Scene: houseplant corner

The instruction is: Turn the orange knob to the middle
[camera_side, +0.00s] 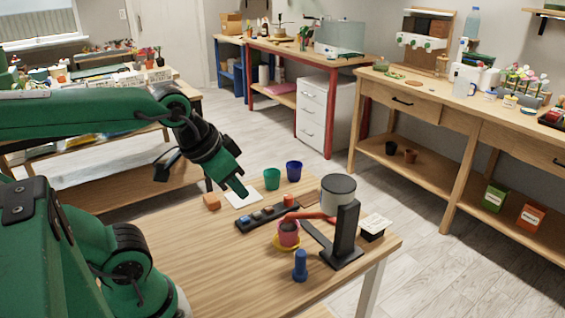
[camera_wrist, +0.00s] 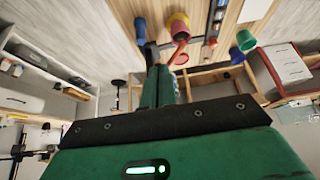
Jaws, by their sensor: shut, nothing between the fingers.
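A dark strip (camera_side: 254,220) with several small raised parts lies on the wooden table. A small orange-red piece (camera_side: 288,201) stands at its right end and looks like the orange knob; its pointing direction is too small to tell. My green gripper (camera_side: 243,193) is shut and empty. It points down over the white card (camera_side: 232,203), left of the strip and apart from the orange piece. In the wrist view, my fingers (camera_wrist: 160,72) show close together, and the strip (camera_wrist: 211,22) shows at the top.
A pink pot (camera_side: 288,236) stands on a yellow saucer, with a red arm from a black stand (camera_side: 347,230) above it. The front-left table is clear.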

